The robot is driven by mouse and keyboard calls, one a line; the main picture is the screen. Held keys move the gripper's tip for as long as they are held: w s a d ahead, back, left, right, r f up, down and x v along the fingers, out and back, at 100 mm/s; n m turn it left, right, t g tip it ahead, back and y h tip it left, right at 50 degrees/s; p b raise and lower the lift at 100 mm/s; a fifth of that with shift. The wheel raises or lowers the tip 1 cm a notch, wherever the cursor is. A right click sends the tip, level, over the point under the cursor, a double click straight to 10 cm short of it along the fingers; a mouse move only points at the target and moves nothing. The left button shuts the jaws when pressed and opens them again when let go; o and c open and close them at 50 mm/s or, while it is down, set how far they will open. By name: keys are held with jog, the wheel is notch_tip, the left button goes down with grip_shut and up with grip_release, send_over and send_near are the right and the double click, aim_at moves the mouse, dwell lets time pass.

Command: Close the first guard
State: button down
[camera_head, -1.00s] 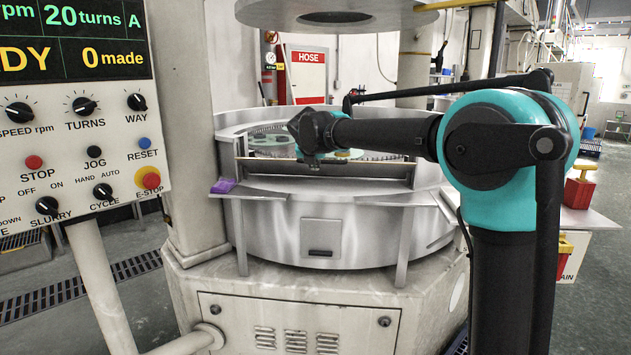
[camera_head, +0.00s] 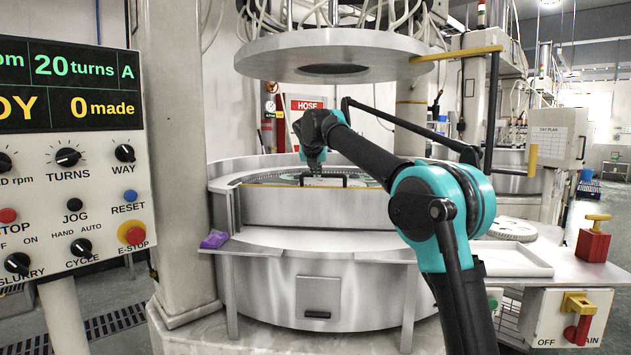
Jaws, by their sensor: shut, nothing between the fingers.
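A metal guard panel (camera_head: 310,208) with a yellow top edge stands upright across the front of the round machine tub (camera_head: 330,270). A black bar handle (camera_head: 324,176) shows just above and behind the yellow edge. My gripper (camera_head: 315,169) is shut and empty. It points down at the top of the panel by the handle; whether it touches is too small to tell. My arm reaches in from the right and hides part of the tub's right side.
A control panel (camera_head: 70,160) stands at the left. A thick upper plate (camera_head: 330,55) hangs above the tub. A purple cloth (camera_head: 214,240) lies on the left ledge. At the right are a white tray (camera_head: 508,260), a red container (camera_head: 593,244) and a switch box (camera_head: 570,317).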

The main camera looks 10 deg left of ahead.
jog(key=shift+w+r, duration=0.2)
jog(key=shift+w, duration=0.35)
jog(key=shift+w+r, duration=0.15)
jog(key=shift+w, duration=0.35)
jog(key=shift+w+d, duration=0.1)
